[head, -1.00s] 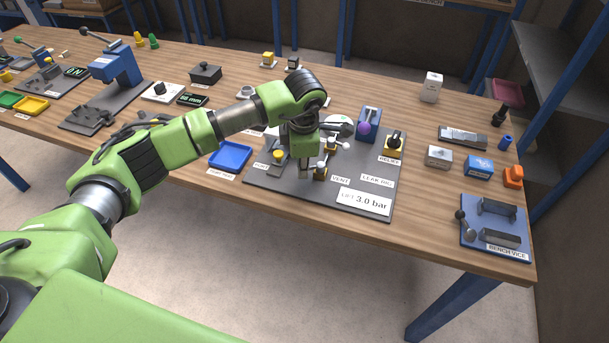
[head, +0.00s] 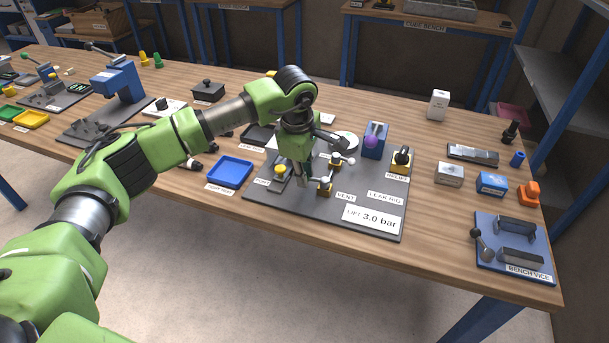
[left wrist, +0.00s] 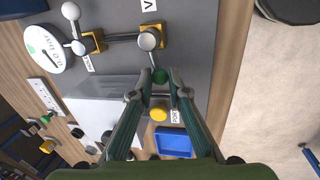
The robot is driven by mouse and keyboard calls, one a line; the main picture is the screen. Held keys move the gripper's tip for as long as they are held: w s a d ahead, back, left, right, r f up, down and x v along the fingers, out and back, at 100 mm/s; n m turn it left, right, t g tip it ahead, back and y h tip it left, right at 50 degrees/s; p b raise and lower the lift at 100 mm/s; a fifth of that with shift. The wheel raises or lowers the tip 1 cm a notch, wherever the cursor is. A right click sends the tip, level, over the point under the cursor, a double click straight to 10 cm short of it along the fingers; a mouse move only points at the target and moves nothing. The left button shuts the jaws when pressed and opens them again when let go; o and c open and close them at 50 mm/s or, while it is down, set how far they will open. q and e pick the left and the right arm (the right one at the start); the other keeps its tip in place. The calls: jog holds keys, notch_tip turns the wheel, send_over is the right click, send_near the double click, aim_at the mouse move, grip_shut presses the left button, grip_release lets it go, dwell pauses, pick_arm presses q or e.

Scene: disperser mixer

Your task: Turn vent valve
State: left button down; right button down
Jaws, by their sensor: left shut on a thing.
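The vent valve (head: 324,188) has a yellow base and stands by the VENT label on the grey leak rig panel (head: 300,208). In the left wrist view the vent valve (left wrist: 150,39) shows a grey round hub with a lever ending in a green ball knob (left wrist: 160,76). My left gripper (head: 302,184) is low over the panel, just left of the valve base. In the left wrist view its two fingertips (left wrist: 159,86) are shut on the green knob, one on each side. My arm hides part of the panel behind it in the head view. My right gripper is not in view.
A second valve (head: 337,160) with white-knobbed lever stands just behind. A round white dial (left wrist: 47,47) and a yellow-knobbed port (left wrist: 159,113) are near. The relief valve (head: 401,160) and blue block (head: 376,140) stand right. A blue tray (head: 230,173) lies left.

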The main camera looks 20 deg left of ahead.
pick_arm(q)
jog(key=c, duration=1.9)
grip_release()
jog(key=r, duration=0.4)
jog(key=s+r, duration=0.1)
jog(key=r, duration=0.3)
jog(key=s+r, duration=0.1)
jog(key=r, duration=0.2)
jog(key=shift+s+a+r, duration=0.1)
jog(key=shift+s+r, duration=0.05)
jog(key=shift+r, duration=0.25)
